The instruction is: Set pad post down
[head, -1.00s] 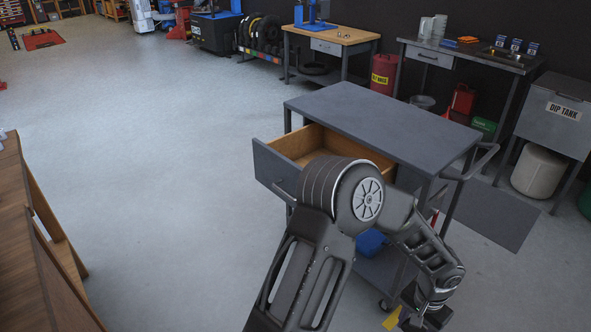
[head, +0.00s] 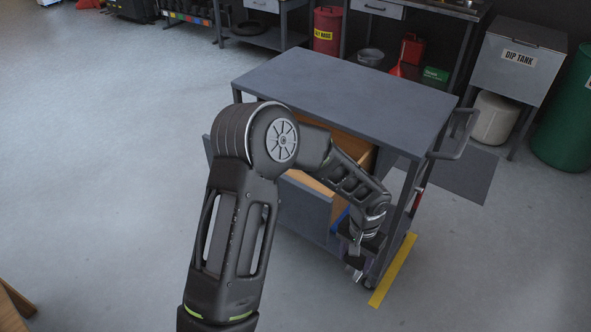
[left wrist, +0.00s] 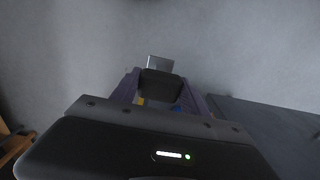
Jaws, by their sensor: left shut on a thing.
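My left gripper (head: 358,250) is low beside the right front leg of the grey cart, pointing down. It is shut on a small dark piece with a pale metal end, which I take to be the pad post (left wrist: 162,86). In the left wrist view the dark block sits between the fingers, with its metal plate beyond it. In the head view the post is small and partly hidden by the gripper, so I cannot tell whether it touches anything. My right gripper is in neither view.
The grey cart (head: 345,88) has an open wooden-sided drawer (head: 305,208), partly behind my left arm. A yellow floor strip (head: 393,270) lies by the cart's right front corner. A grey mat (head: 462,172) lies right of the cart. Floor at left is clear.

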